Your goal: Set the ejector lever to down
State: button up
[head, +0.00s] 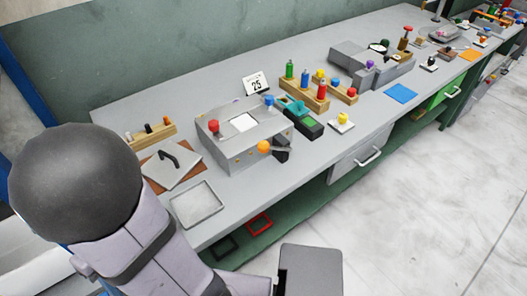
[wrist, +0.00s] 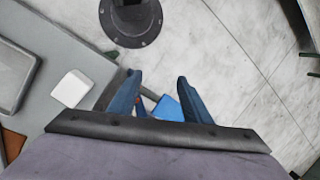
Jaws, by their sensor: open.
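A grey press box (head: 230,145) stands on the bench in the head view. An orange ball knob (head: 264,147) sits at its front side, beside a dark bracket (head: 283,150). A red knob (head: 214,126) and a blue knob (head: 268,101) are on its top. Which of these is the ejector lever I cannot tell for sure. My gripper (wrist: 158,78) shows in the wrist view with two blue fingers apart, and no object is held. It is over the floor beside the bench, away from the press. In the head view its fingers are not visible.
A shallow tray (head: 183,215) and a plate with a black handle (head: 158,177) lie left of the press. Wooden racks of coloured pegs (head: 301,92), a calendar (head: 253,81) and a yellow knob on a white base (head: 341,127) stand to its right. The bench front is partly bare.

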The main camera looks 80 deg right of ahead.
jog(key=s+d+r+m+h+p, duration=0.1)
jog(key=s+d+r+m+p, duration=0.2)
jog(key=d, duration=0.9)
jog(key=s+d+r+h+p, duration=0.1)
jog(key=s+d+r+h, duration=0.3)
jog(key=d, duration=0.7)
jog(key=s+d+r+m+y+p, duration=0.1)
jog(key=s+d+r+m, duration=0.3)
jog(key=d, duration=0.8)
notch_tip(320, 180, up, 5)
jog(key=m+h+p, duration=0.1)
jog(key=m, duration=0.2)
send_over(264, 143)
jog(key=w+d, duration=0.2)
jog(key=d, duration=0.2)
jog(key=a+f+m, duration=0.1)
jog(key=s+a+f+m+y, duration=0.1)
jog(key=m, duration=0.1)
jog(key=s+a+f+m+t, duration=0.1)
jog(key=shift+a+f+y, duration=0.1)
jog(key=shift+a+y, duration=0.05)
jog(key=shift+y, duration=0.25)
jog(key=shift+a+f+m, duration=0.1)
jog(key=shift+a+m, duration=0.2)
jog(key=shift+m, duration=0.1)
notch_tip(264, 143, down, 7)
jog(key=p, duration=0.1)
jog(key=shift+f+p, duration=0.2)
jog(key=shift+p, duration=0.2)
